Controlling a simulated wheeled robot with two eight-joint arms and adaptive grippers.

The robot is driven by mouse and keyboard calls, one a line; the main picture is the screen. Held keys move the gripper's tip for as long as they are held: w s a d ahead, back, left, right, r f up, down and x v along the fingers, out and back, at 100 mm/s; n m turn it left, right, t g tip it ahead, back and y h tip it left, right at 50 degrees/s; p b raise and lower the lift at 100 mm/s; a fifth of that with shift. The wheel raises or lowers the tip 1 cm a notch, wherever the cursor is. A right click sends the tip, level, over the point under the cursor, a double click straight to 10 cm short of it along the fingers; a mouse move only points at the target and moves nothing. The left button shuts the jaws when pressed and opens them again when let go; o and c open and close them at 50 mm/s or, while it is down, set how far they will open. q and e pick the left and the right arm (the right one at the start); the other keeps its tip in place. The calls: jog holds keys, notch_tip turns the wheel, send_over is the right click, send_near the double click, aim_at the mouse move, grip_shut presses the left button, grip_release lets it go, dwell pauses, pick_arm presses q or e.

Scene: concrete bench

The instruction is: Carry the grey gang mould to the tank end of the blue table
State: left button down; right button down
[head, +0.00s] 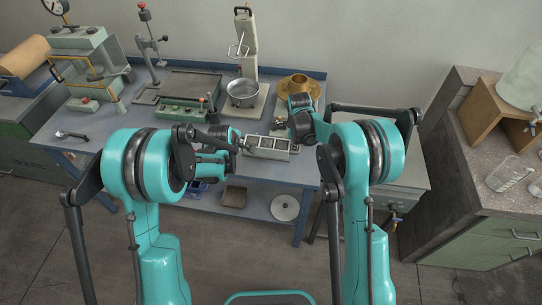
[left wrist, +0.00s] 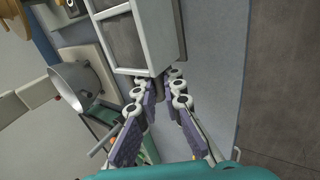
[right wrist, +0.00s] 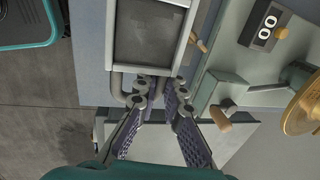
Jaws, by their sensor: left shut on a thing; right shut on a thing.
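The grey gang mould (head: 268,150), a pale metal frame with dark square compartments, is level near the front right of the blue table (head: 222,152). My left gripper (head: 236,146) is shut on the mould's left end handle; the left wrist view shows the mould (left wrist: 147,62) beyond the fingertips (left wrist: 163,85). My right gripper (head: 297,139) is at its right end, shut on that handle; the right wrist view shows the mould (right wrist: 150,65) and the fingertips (right wrist: 160,88). I cannot tell whether the mould touches the table. The grey tank (head: 408,180) stands past the table's right end, partly behind my right arm.
A steel pan (head: 243,94) stands behind the mould, with a brass piece (head: 298,86) to its right. The right wrist view shows a counter reading 00 (right wrist: 264,24) close to the mould.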

aim_at(294, 157)
pick_arm(q)
jog(key=shift+w+f, duration=0.1)
jog(key=shift+f, duration=0.25)
pick_arm(e)
jog(key=shift+f, duration=0.3)
